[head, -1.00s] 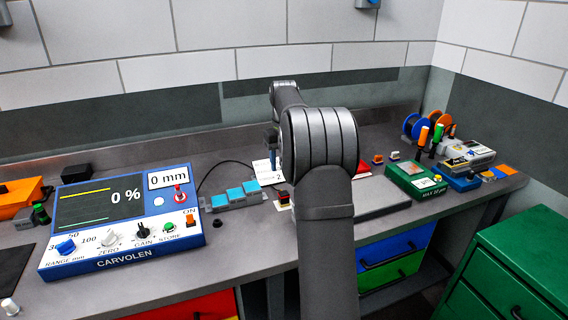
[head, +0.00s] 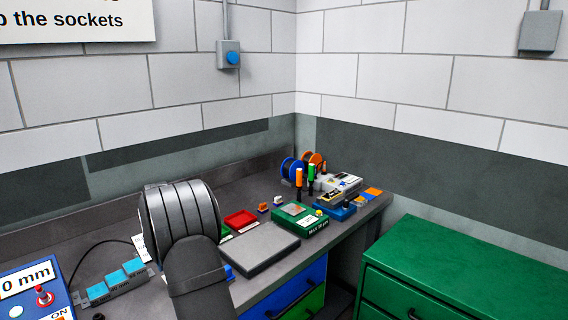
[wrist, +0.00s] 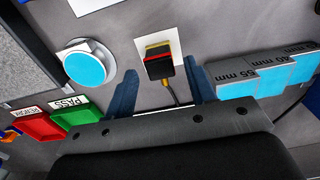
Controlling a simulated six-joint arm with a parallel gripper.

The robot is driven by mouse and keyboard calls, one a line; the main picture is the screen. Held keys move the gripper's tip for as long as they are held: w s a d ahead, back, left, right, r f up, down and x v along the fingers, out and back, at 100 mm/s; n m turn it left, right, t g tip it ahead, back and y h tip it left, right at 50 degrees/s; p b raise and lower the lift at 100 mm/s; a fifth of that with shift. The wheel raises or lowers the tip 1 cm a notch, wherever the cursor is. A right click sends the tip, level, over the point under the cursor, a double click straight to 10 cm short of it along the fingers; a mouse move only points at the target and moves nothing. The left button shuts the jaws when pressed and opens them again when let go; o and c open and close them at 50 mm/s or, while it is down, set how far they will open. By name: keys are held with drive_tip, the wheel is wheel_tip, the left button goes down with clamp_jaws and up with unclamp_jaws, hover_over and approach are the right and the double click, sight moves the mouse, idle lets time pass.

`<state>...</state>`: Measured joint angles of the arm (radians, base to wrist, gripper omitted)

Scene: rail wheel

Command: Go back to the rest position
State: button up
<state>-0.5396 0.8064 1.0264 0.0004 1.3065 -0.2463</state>
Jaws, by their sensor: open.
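My gripper (wrist: 161,84) is open in the wrist view, its two blue fingers apart with nothing held between them. A small black and red block with a yellow edge (wrist: 159,66) and a cable lies beyond the fingertips, over a white card (wrist: 172,42). Whether it sits below finger level is hard to tell. In the head view my grey arm reaches over the bench and hides the gripper.
Left of the fingers in the wrist view are a cyan-topped metal part (wrist: 86,66), a green PASS tray (wrist: 78,112) and a red tray (wrist: 38,127). Cyan stepped blocks (wrist: 270,79) lie right. A grey plate (head: 258,248) and green box (head: 301,219) are on the bench.

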drive_tip(key=shift+r, duration=0.85)
